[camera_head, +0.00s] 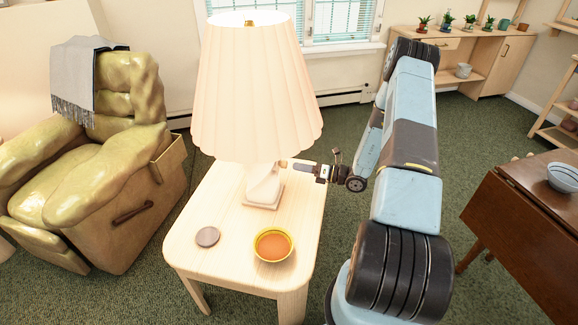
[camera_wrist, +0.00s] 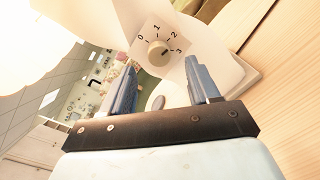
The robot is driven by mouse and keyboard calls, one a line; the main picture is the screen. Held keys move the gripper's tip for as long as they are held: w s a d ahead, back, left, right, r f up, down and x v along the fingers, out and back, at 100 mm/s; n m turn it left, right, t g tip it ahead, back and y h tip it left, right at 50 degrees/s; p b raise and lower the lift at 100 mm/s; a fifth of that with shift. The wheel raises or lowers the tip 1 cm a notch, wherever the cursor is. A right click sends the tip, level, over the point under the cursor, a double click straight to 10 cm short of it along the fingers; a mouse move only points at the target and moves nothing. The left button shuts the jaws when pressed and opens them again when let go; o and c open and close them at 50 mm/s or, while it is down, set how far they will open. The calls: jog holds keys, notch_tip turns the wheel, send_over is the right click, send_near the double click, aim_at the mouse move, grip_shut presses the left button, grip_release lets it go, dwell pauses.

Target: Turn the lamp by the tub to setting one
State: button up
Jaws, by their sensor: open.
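A lit lamp (camera_head: 250,90) with a cream pleated shade stands on a pale wooden side table (camera_head: 205,190). A round yellow tub (camera_head: 273,245) with orange-brown contents sits in front of it. In the wrist view the lamp's base carries a dial plate marked 0 to 3 with a pale round knob (camera_wrist: 158,53). A dark mark on the knob appears to point toward 3. My gripper (camera_head: 285,165) is at the right side of the lamp base, under the shade. Its fingers (camera_wrist: 160,70) are open and empty, with the knob ahead between them, apparently not touched.
A flat grey-brown disc (camera_head: 207,236) lies on the table's left. A green-cushioned armchair (camera_head: 90,150) stands left. A dark wooden table (camera_head: 530,215) with a bowl (camera_head: 563,177) is at right. The shade hangs low above my gripper. The table's front is partly clear.

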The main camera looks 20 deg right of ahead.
aim_at(284, 164)
jog(key=shift+x, duration=2.65)
jog(key=c, duration=1)
